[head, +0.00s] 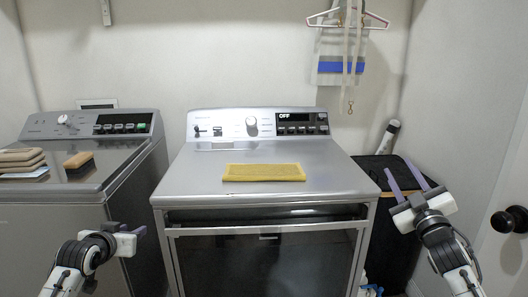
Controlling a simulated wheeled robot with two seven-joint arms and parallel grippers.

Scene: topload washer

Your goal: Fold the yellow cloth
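The yellow cloth (264,172) lies flat as a wide rectangle on the top of the middle machine (200,178), near the middle of that surface. My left gripper (141,231) is at the lower left, in front of the gap between the two machines and below their tops. Its fingers are seen nearly edge-on, so their spread is unclear. My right gripper (405,178) is at the right, beyond the machine's right edge, with its two purple fingers spread apart and nothing between them. Neither gripper touches the cloth.
A second machine (100,165) at the left carries stacked folded cloths (20,160) and a brush (78,160). A black bin (385,230) stands at the right beside a door with a black knob (509,220). A hanger (347,20) hangs on the wall. The middle machine's top around the cloth is clear.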

